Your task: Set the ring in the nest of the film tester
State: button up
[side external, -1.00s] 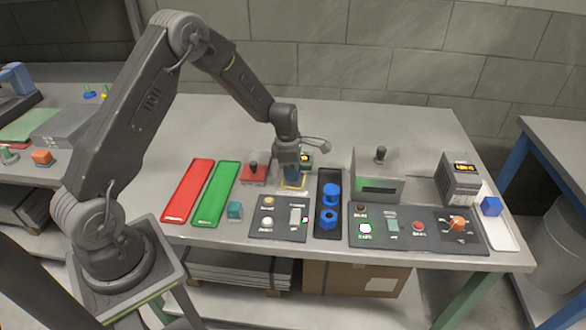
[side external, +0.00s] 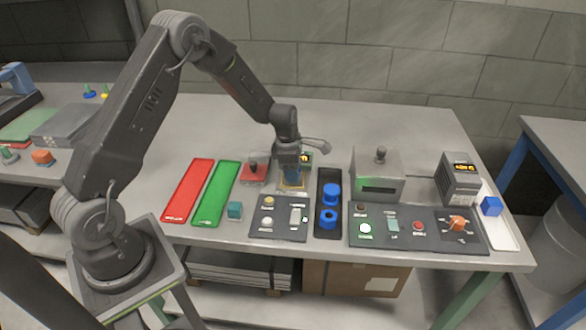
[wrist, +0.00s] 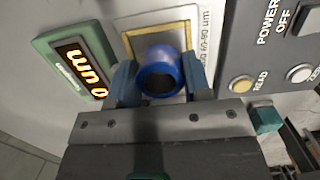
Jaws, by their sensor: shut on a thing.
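My gripper (side external: 291,178) is shut on a blue ring (wrist: 159,61), with one finger on either side of it in the wrist view. The ring's dark bore faces the wrist camera. The film tester's nest is at the yellow-framed square (wrist: 137,37), and the ring covers much of it. The ring is over or at this square; I cannot tell whether it touches. The tester's green-cased display (wrist: 82,68) reads 0 µm. In the side view the fingers mostly hide the held ring and the nest.
A dark tray (side external: 328,174) to the right holds two blue rings. A control panel (side external: 262,226) with buttons lies in front. Red (side external: 188,190) and green (side external: 216,192) strips lie left. A grey box unit (side external: 378,172) with a knob stands right of the tray.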

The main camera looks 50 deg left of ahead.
jog(key=shift+f, duration=0.5)
jog(key=o, duration=1)
jog(key=shift+o, duration=0.3)
jog(key=o, duration=0.4)
jog(key=shift+o, duration=0.2)
jog(key=shift+w+a+r, duration=0.15)
jog(key=shift+r, duration=3.3)
